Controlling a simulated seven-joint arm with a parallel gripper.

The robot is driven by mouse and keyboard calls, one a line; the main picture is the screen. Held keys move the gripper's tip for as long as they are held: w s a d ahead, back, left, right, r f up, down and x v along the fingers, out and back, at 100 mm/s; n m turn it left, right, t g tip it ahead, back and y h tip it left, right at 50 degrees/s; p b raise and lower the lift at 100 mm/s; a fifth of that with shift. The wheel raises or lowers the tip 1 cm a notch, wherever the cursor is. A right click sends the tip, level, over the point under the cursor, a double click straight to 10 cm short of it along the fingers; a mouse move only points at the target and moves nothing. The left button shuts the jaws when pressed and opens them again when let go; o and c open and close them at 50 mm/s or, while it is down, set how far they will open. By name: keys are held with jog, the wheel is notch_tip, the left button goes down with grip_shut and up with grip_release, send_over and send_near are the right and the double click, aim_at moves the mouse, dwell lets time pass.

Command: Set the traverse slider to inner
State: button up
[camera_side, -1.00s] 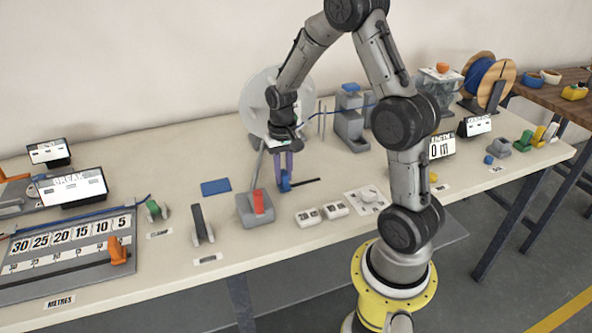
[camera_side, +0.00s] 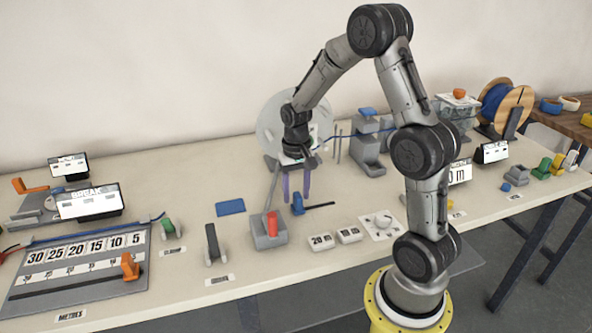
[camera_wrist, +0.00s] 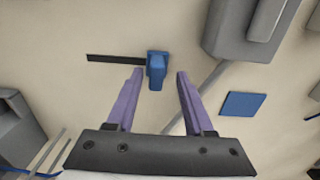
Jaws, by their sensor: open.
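The traverse slider is a blue knob (camera_side: 297,204) on a thin black slot (camera_side: 321,205) in the table. The knob stands at the slot's left end in the side view. In the wrist view the blue knob (camera_wrist: 156,68) is at the right end of the black slot (camera_wrist: 112,58). My gripper (camera_side: 296,195) points down at the knob with its purple fingers apart. In the wrist view the open gripper (camera_wrist: 160,75) has the knob's near end between its fingertips, with a gap on each side. I cannot tell the exact fingertip height. No inner or outer marking is readable.
A grey box with a red rocker (camera_side: 272,224) stands just left of the slider. A blue pad (camera_side: 230,207) lies farther left. White counter blocks (camera_side: 321,241) and a dial plate (camera_side: 379,224) lie in front. A grey post unit (camera_side: 368,150) stands behind to the right.

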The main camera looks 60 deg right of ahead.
aim_at(296, 195)
notch_tip(296, 195, up, 12)
jog(key=shift+r, duration=0.25)
dwell(0.3)
jog(key=s+a+r+n+t, duration=0.35)
jog(key=s+a+r, duration=0.25)
jog(key=a+r, duration=0.4)
jog(key=s+a+f+n+t, duration=0.2)
jog(key=s+a+f+n, duration=0.3)
jog(key=s, duration=0.5)
jog(key=shift+s+a, duration=0.4)
jog(key=shift+a, duration=0.25)
